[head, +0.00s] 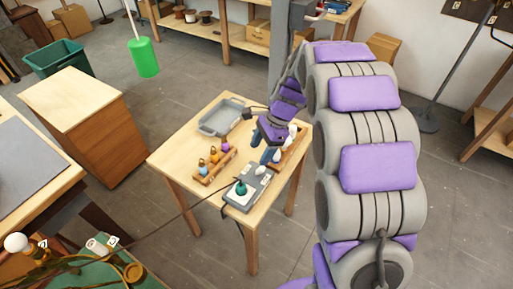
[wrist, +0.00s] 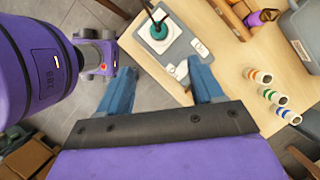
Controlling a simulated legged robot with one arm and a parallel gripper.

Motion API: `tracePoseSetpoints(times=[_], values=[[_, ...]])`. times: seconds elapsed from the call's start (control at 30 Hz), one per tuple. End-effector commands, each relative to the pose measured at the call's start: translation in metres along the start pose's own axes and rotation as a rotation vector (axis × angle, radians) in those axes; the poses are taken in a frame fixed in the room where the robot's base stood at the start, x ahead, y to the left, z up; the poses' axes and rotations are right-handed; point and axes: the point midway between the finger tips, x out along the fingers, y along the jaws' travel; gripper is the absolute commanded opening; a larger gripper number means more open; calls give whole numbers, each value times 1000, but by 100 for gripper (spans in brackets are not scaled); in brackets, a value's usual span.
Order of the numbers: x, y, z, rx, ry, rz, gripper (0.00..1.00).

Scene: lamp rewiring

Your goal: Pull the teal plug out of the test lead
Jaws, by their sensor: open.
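The teal plug (head: 241,188) is a small rounded teal piece on the grey test unit (head: 262,184) at the table's front. In the wrist view the teal plug (wrist: 158,31) is at the top middle, with a dark stem and a cable at it. The grey test unit (wrist: 180,48) lies under it. I cannot make out the joint between plug and test lead. My gripper (head: 262,147) is above the table, behind the test unit and apart from the plug. Its blue fingers (wrist: 162,70) are spread, with nothing between them.
A wooden rack with coloured pieces (head: 214,163) stands left of the test unit. A grey tray (head: 221,117) is at the back. A dark cable (head: 165,222) crosses towards the lower-left bench.

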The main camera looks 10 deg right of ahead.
Motion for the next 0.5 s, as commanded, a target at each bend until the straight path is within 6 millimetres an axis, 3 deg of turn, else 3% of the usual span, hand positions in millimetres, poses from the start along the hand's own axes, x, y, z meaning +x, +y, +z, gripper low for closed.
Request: tracePoseSetpoints(times=[0.17,0.5], values=[[20,0,0,1,-2,3,66],[82,1,0,-1,-2,8,66]])
